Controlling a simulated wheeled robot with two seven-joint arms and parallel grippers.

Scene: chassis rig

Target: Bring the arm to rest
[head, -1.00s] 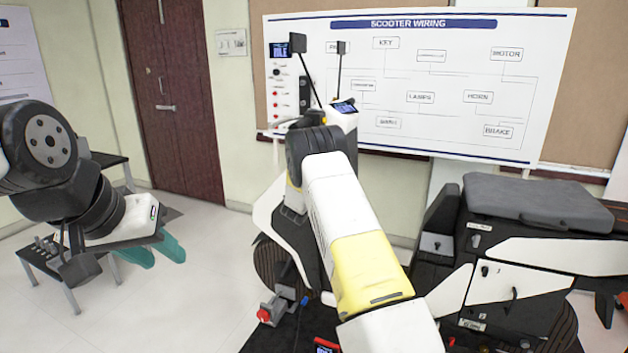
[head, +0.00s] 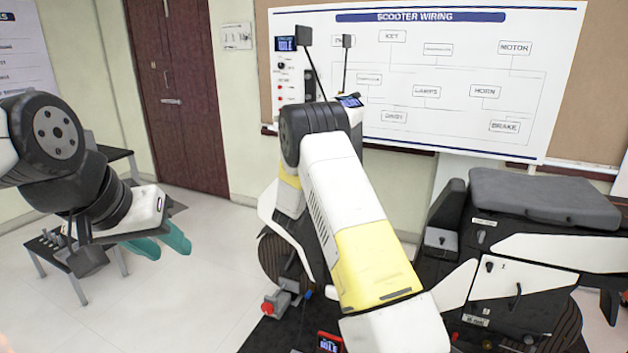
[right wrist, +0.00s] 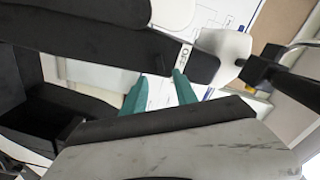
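My right arm (head: 345,220), white and yellow with a black joint, reaches forward from the bottom of the head view in front of the scooter (head: 272,215). Its gripper is hidden there behind the arm. In the right wrist view my right gripper (right wrist: 160,92) shows two teal fingers spread apart with nothing visible between them. My left arm comes in from the left, bent. Its gripper (head: 168,245) points right and down over open floor, its teal fingers slightly apart and empty.
The scooter's grey seat (head: 545,197) and panelled body fill the right side. A red and grey clamp-like item (head: 282,301) stands at a dark mat's edge. A small table (head: 55,255) is behind my left arm. A wiring poster (head: 430,75) hangs behind. Floor at left centre is clear.

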